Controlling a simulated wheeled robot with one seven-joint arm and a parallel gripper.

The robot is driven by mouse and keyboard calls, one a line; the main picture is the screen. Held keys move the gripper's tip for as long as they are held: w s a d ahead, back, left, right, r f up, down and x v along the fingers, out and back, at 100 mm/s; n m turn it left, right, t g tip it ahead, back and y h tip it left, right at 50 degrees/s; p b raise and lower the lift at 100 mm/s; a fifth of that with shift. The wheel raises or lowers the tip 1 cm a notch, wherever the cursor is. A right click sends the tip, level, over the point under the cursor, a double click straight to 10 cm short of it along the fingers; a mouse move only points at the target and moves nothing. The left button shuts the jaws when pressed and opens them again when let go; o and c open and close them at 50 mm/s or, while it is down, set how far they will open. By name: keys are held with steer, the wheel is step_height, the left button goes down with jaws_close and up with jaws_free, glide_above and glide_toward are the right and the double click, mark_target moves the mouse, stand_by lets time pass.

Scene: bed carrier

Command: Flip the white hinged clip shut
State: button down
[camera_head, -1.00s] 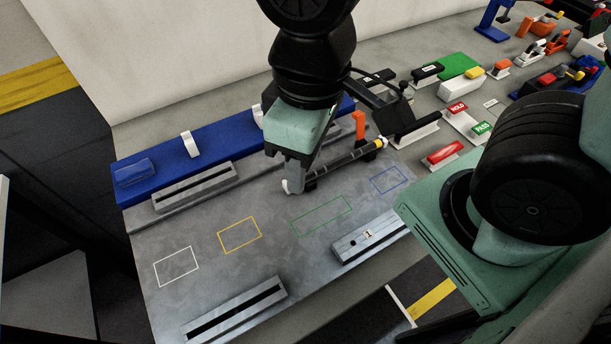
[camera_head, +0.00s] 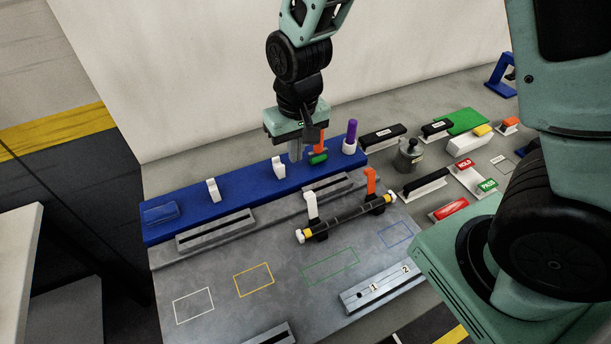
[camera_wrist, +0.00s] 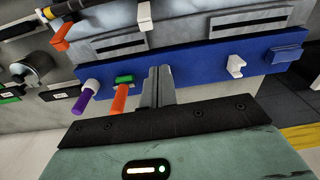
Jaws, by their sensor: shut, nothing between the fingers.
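The white hinged clip (camera_head: 311,205) stands upright near the left end of a dark rod (camera_head: 345,216) with yellow bands and pale ends. Its lower part meets a black support under the rod. The clip also shows at the top of the wrist view (camera_wrist: 145,14). My gripper (camera_head: 296,155) is shut and empty, pointing down by the blue rack, behind the clip and apart from it. In the wrist view its two fingers (camera_wrist: 159,75) are together in front of the blue rack.
An orange clip (camera_head: 370,182) stands upright near the rod's right end. The blue rack (camera_head: 240,193) holds white hooks, an orange-and-green tool (camera_head: 319,156) and a purple-handled tool (camera_head: 351,134). A metal weight (camera_head: 409,154) stands to the right. The outlined front area is clear.

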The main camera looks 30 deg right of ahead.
mark_target(311, 205)
steer(key=shift+w+d+f+m, duration=0.3)
steer(key=shift+w+d+f, duration=0.1)
steer(key=shift+w+d, duration=0.35)
steer(key=f+p, duration=0.1)
steer(key=f, duration=0.2)
steer(key=f+p, duration=0.1)
steer(key=f, duration=0.2)
steer(key=f+p, duration=0.1)
steer(key=f, duration=0.2)
steer(key=shift+w+f, duration=0.1)
steer(key=shift+w, duration=0.25)
steer(key=shift+s+f+p, duration=0.1)
steer(key=shift+f+p, duration=0.2)
steer(key=shift+f, duration=0.05)
steer(key=s+p, duration=0.1)
steer(key=s+r, duration=0.1)
steer(key=shift+s+p, duration=0.3)
steer(key=shift+p, duration=0.05)
steer(key=shift+s, duration=0.5)
